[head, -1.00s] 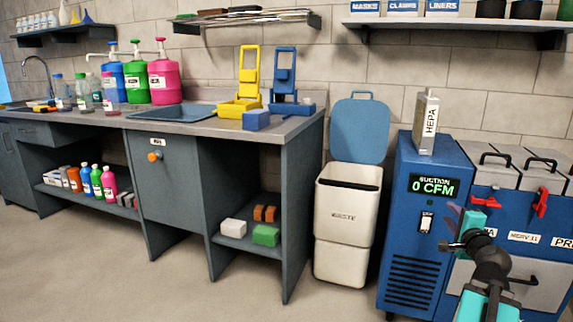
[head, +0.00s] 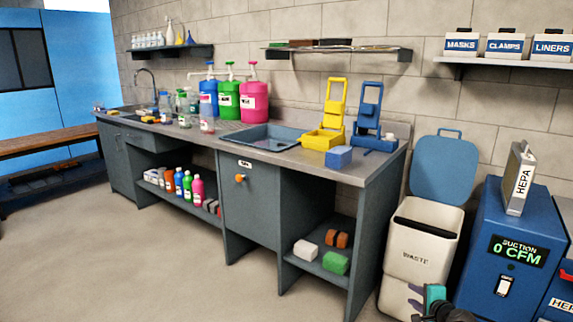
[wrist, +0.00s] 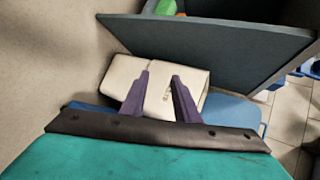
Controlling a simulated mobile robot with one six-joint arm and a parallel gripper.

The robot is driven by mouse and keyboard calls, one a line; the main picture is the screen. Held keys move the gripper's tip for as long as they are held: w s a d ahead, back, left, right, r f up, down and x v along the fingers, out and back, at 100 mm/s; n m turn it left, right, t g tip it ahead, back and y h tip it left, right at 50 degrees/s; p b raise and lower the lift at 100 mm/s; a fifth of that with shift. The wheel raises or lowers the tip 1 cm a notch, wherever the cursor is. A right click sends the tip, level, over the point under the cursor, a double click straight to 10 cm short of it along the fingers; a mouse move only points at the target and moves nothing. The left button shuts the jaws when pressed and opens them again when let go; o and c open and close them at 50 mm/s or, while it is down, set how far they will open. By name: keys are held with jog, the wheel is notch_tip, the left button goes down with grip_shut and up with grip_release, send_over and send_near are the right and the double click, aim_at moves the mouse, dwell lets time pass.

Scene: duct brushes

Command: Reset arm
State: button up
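My gripper (wrist: 160,80) has two purple fingers that stand apart with nothing between them, in front of the white waste bin (wrist: 118,72) in the wrist view. In the head view, a little of my gripper (head: 417,298) and the arm's teal and black end show at the bottom, in front of the same bin (head: 418,245). The rest of my arm is out of the head view.
A grey counter (head: 300,158) with a sink, jugs and two wringers runs along the wall. A blue suction unit (head: 480,235) reading 0 CFM stands right of the bin. A wooden bench (head: 50,140) is at far left. The floor in front is clear.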

jog(key=s+a+f+n+g+y+p, duration=0.2)
jog(key=a+f+p, duration=0.2)
jog(key=a, duration=0.5)
jog(key=s+a+f+n+g+y+p, duration=0.15)
jog(key=a+f+p, duration=0.25)
jog(key=a, duration=0.4)
jog(key=s+a+f+n+g+p, duration=0.5)
jog(key=s+a+f+p, duration=0.1)
jog(key=s+a, duration=0.5)
jog(key=s+a+f+n+g+p, duration=0.2)
jog(key=s+g, duration=0.1)
jog(key=s, duration=0.5)
jog(key=s+a+f+n+g+p, duration=0.1)
jog(key=s+a+n+g+p, duration=0.15)
jog(key=s, duration=0.45)
jog(key=s+d+n+g+h, duration=0.3)
jog(key=s+d+n, duration=0.2)
jog(key=s, duration=0.6)
jog(key=shift+d+f+g+h, duration=0.3)
jog(key=shift+d+h, duration=0.05)
jog(key=shift+d, duration=0.25)
jog(key=shift+w, duration=0.1)
jog(key=shift+d, duration=0.1)
